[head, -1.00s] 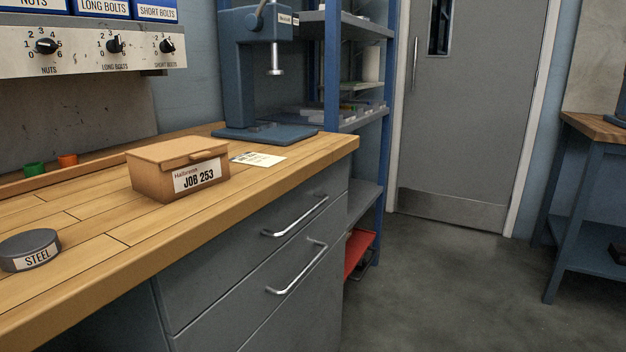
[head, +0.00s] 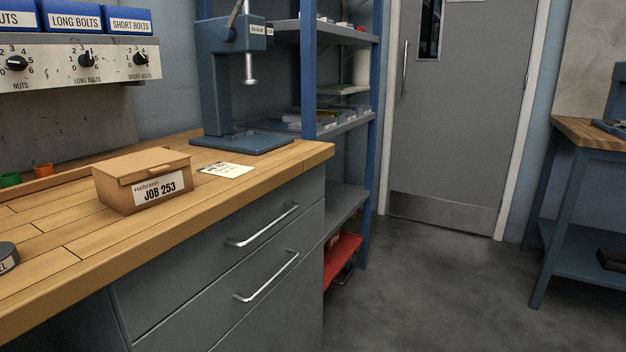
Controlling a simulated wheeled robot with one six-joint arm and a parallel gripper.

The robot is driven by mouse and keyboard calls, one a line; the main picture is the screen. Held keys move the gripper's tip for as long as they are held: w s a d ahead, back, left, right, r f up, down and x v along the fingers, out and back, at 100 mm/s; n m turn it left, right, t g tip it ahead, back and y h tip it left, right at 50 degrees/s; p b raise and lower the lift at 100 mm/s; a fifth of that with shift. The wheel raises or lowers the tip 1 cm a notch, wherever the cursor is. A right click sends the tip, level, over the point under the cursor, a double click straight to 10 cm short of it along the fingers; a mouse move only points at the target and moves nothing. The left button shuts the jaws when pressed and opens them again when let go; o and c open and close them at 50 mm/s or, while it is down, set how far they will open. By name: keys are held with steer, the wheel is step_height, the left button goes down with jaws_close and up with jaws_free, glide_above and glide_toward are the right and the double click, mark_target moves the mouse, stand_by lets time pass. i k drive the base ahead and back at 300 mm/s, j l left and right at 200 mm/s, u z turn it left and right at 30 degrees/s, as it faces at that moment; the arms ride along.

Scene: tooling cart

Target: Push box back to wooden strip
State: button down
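A brown lidded box (head: 140,180) labelled JOB 253 sits upright on the wooden bench top (head: 60,285), its label facing the front. The wooden strip (head: 75,177) runs along the back of the bench, behind and left of the box. Bare bench top shows between the box and the strip at the left; the box hides part of the strip. My gripper is not in view.
A round dark STEEL tin (head: 7,257) is cut off at the left edge. A paper card (head: 226,170) lies right of the box. A blue press (head: 235,95) stands behind it. Drawer handles (head: 262,225) protrude below.

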mark_target(128, 200)
steer(key=k+z, duration=0.1)
steer(key=k, duration=0.2)
steer(key=k+l+u, duration=0.1)
steer(key=k+l, duration=0.15)
steer(key=k, duration=0.3)
steer(key=j, duration=0.15)
